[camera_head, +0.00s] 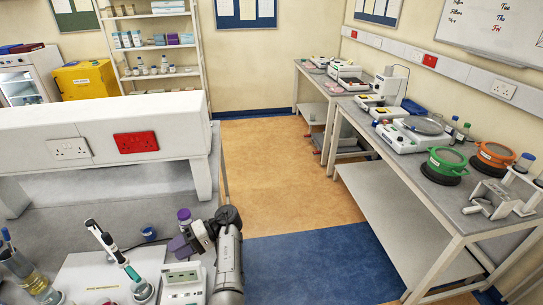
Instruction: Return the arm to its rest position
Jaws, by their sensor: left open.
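My left arm (229,262) rises from the bottom edge over the right end of the grey bench. My left gripper (180,246) is at its upper end, pointing left over the bench, and is open. I see nothing held between its fingers. A small bottle with a purple cap (184,216) stands just behind the gripper; I cannot tell whether they touch. My right gripper is not in view.
Close by on the bench are a blue-rimmed small pot (149,233), a pipette (113,252) and an instrument with a display (182,284). A white socket ledge (100,143) runs behind. The floor (275,175) to the right is clear. A side bench (375,140) holds balances and sieves.

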